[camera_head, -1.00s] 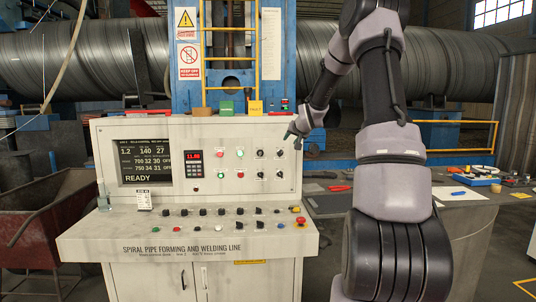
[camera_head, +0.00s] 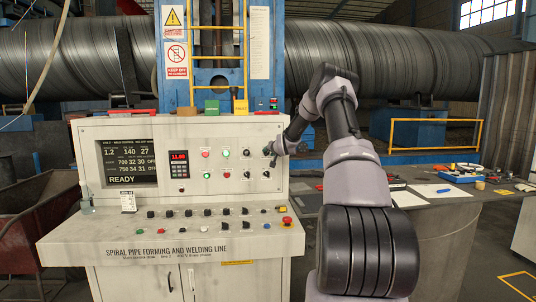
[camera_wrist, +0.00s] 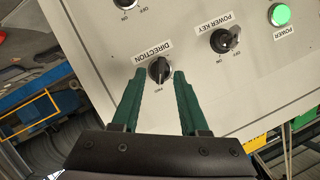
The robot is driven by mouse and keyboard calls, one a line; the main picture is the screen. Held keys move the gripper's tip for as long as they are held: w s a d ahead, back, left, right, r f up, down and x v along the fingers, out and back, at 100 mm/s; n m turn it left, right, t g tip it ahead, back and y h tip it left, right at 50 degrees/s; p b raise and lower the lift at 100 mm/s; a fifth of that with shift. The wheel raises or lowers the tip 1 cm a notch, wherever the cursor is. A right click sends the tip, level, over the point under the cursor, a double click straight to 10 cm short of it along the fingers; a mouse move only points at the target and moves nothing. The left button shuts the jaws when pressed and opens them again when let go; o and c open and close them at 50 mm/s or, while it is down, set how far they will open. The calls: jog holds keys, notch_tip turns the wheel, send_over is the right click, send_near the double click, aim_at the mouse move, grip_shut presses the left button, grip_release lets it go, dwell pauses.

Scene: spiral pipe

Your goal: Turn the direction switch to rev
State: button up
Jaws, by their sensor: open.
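The direction switch (camera_wrist: 158,69) is a black rotary knob under an upside-down DIRECTION label in the wrist view. FWD lettering shows at its lower side; the REV mark is not readable. My gripper (camera_wrist: 159,75) is open, with one green fingertip on each side of the knob, close to the panel. I cannot tell whether the fingers touch the knob. In the head view my gripper (camera_head: 271,154) is at the right upper part of the console face (camera_head: 215,185) and hides the switch.
The power key switch (camera_wrist: 225,40) and lit green power button (camera_wrist: 280,15) are to the right in the wrist view. Another knob (camera_wrist: 125,3) is at the top. A red emergency button (camera_head: 287,221) and several knobs line the console's lower ledge.

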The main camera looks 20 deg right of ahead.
jog(key=shift+x, duration=0.8)
grip_shut()
